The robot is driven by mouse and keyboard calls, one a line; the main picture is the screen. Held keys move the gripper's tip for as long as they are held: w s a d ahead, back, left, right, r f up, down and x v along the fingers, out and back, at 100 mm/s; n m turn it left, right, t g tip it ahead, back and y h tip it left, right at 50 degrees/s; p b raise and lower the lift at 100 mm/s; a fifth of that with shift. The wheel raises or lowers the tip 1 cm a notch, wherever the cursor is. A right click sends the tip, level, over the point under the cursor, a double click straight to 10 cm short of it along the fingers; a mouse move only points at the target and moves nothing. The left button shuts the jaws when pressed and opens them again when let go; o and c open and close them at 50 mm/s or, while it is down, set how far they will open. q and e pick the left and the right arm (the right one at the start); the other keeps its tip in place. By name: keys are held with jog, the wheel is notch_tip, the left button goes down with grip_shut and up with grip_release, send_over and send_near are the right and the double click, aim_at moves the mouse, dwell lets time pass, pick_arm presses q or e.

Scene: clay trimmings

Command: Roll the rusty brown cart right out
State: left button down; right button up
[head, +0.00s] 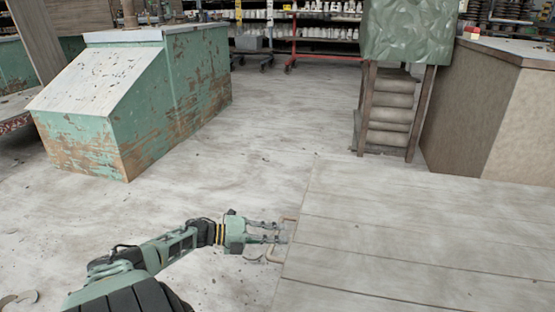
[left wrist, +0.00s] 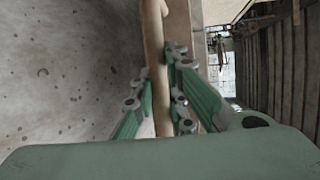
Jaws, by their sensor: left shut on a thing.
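A tan-brown bar handle (head: 271,256) sticks out at the left edge of a pale plank top (head: 400,237). I take it for the handle of the rusty brown cart; the cart's body is hidden in the head view. My left gripper (head: 283,236) reaches in from the lower left and is shut on this handle. In the left wrist view the bar (left wrist: 154,50) runs lengthwise between the two green fingers (left wrist: 160,100). My right gripper is not in view.
A chipped green cabinet (head: 170,100) with a sloped top stands at the upper left. A stool-like stand (head: 388,130) under a green block and a brown counter (head: 465,110) stand behind the planks. The floor (head: 240,150) left of the planks is largely clear, with small crumbs.

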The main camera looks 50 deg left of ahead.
pick_arm(q)
jog(key=shift+f, duration=0.1)
jog(key=c, duration=1.7)
grip_release()
jog(key=shift+c, duration=0.2)
jog(key=v, duration=1.2)
